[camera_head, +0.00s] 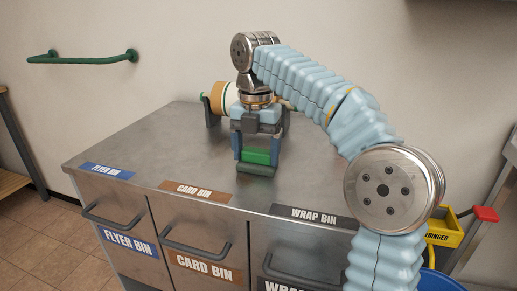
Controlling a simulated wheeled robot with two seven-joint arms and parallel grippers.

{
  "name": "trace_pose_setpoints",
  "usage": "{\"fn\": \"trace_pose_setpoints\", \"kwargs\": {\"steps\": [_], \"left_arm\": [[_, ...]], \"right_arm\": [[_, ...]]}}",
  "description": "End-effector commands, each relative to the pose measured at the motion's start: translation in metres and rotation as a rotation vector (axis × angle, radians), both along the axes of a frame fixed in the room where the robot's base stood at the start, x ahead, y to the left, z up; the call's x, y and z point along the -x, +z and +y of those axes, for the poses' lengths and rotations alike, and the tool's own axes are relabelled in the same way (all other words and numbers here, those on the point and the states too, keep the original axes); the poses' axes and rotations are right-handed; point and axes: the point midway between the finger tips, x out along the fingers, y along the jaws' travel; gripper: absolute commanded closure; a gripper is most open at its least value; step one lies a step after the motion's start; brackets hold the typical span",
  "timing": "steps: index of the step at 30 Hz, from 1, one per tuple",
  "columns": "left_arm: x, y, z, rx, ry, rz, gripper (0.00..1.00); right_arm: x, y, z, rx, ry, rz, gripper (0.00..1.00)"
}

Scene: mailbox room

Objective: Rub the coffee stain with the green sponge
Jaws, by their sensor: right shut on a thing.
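My right gripper (257,160) points down at the steel counter (180,140), near its middle. Its two dark fingers are shut on the green sponge (257,157), which shows bright green between them. The sponge is low, at or just above the counter; I cannot tell if it touches. No coffee stain can be made out on the visible counter; the gripper and sponge hide part of the surface. My left gripper is not in view.
Behind the gripper, a tan roll (221,98) sits on a dark stand, partly hidden. Labelled drawers, including the card bin (202,250), line the counter front. A yellow wringer (443,232) stands at right. A green rail (82,58) is on the wall. The counter's left is clear.

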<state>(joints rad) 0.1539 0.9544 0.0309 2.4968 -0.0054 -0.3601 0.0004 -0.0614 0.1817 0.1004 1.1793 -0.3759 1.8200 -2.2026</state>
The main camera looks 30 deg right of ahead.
Motion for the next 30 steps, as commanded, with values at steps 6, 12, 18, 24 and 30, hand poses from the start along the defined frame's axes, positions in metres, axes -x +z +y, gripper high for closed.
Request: {"fn": "trace_pose_setpoints", "kwargs": {"steps": [6, 12, 18, 24, 30], "left_arm": [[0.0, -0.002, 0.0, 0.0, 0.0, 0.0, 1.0], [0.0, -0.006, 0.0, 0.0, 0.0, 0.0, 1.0], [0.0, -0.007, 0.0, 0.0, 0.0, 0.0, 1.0], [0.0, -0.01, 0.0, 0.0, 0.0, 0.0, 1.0], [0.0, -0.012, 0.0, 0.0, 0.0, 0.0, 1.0]], "right_arm": [[0.005, -0.002, 0.007, -0.002, 0.003, 0.006, 0.46], [0.018, -0.001, 0.022, -0.003, 0.005, 0.006, 0.46], [0.027, 0.0, 0.032, -0.001, 0.003, 0.006, 0.46], [0.037, 0.0, 0.044, -0.001, 0.004, 0.005, 0.46], [0.049, 0.0, 0.058, -0.001, 0.003, 0.003, 0.46]]}}
